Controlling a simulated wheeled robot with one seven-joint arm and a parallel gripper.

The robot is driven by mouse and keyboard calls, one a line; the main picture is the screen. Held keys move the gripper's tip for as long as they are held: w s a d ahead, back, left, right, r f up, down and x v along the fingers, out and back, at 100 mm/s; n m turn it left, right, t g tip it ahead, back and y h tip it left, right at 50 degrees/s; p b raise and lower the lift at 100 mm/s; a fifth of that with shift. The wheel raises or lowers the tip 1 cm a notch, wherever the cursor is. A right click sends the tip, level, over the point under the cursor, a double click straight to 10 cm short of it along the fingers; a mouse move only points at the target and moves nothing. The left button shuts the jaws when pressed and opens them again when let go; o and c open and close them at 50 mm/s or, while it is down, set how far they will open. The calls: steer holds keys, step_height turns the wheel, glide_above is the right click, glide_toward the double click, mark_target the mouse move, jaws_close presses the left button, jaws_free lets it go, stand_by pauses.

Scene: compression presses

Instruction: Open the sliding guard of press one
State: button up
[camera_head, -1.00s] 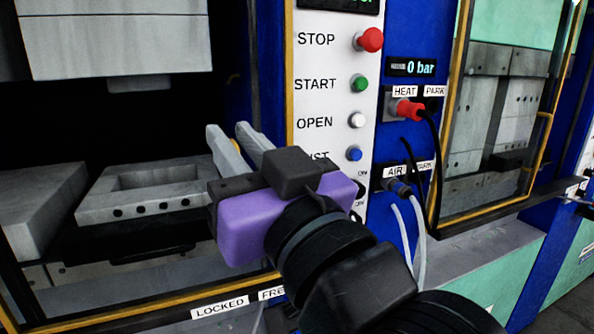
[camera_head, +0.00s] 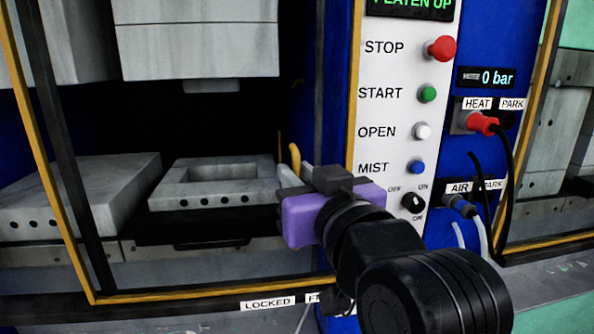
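The guard of the nearest press is a clear panel in a yellow and black frame (camera_head: 200,291), spanning the front of the press opening. A curved yellow handle (camera_head: 295,157) stands near its right side. My gripper (camera_head: 298,174), with a purple body, points at the handle. Its grey fingertips are right by the handle's lower part. Whether they touch or close on it is hidden by the small size and the gripper's own body.
A control panel (camera_head: 388,150) with a red STOP button (camera_head: 441,48) stands just right of my gripper. HEAT (camera_head: 482,122) and AIR (camera_head: 460,204) plugs with cables are further right. LOCKED (camera_head: 268,302) is marked on the sill below. Grey platens and a mould frame (camera_head: 225,187) lie behind the guard.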

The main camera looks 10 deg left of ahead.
steer(key=shift+w+a, duration=0.15)
steer(key=shift+w, duration=0.1)
jaws_close()
stand_by(1.4)
